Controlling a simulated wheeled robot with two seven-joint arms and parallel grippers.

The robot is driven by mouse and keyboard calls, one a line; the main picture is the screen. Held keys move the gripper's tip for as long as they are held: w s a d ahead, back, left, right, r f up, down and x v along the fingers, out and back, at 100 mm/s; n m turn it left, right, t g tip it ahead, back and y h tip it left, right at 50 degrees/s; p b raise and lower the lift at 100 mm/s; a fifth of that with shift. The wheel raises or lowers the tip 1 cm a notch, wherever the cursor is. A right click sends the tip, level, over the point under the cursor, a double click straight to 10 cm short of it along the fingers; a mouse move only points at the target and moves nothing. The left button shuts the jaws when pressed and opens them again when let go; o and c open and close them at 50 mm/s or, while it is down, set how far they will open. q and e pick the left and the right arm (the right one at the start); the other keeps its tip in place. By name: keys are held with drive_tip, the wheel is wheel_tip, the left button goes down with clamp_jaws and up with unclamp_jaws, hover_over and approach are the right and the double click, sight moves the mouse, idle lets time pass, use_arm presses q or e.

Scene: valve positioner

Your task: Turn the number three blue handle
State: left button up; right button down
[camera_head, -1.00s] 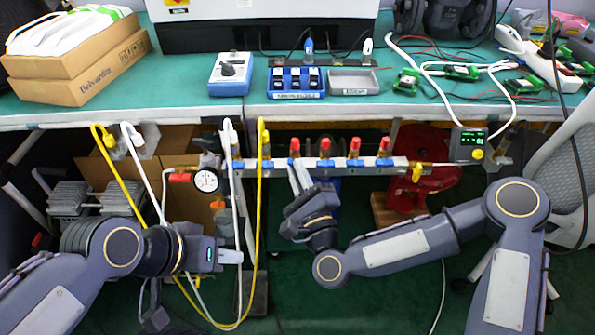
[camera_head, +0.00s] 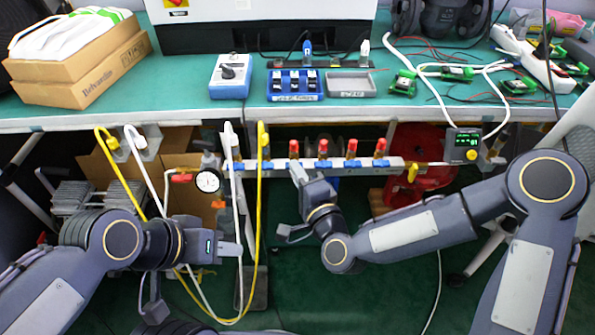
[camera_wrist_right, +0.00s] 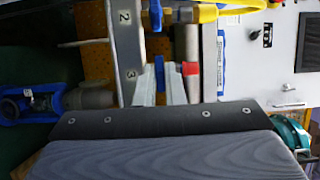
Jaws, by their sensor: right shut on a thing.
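A metal manifold bar (camera_head: 338,167) with a row of blue handles and red caps runs below the bench edge. The number three blue handle (camera_wrist_right: 159,66) sits beside the printed "3" in the right wrist view. My right gripper (camera_wrist_right: 160,74) has its two fingers on either side of this handle and is shut on it. In the head view my right gripper (camera_head: 297,171) meets the bar from below, and its fingers partly hide the handle. My left gripper (camera_head: 240,250) is low at the left, near the hanging white and yellow hoses. Its finger gap is not clear.
A pressure gauge (camera_head: 208,181) sits at the bar's left end, and a small digital display (camera_head: 464,146) at its right. White and yellow hoses (camera_head: 261,225) hang in front of the left part. The teal bench (camera_head: 190,97) overhangs the bar.

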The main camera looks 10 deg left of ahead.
drive_tip(key=shift+f, duration=0.1)
idle(0.3)
drive_tip(key=c, duration=1.5)
unclamp_jaws()
drive_tip(key=shift+v, duration=3.95)
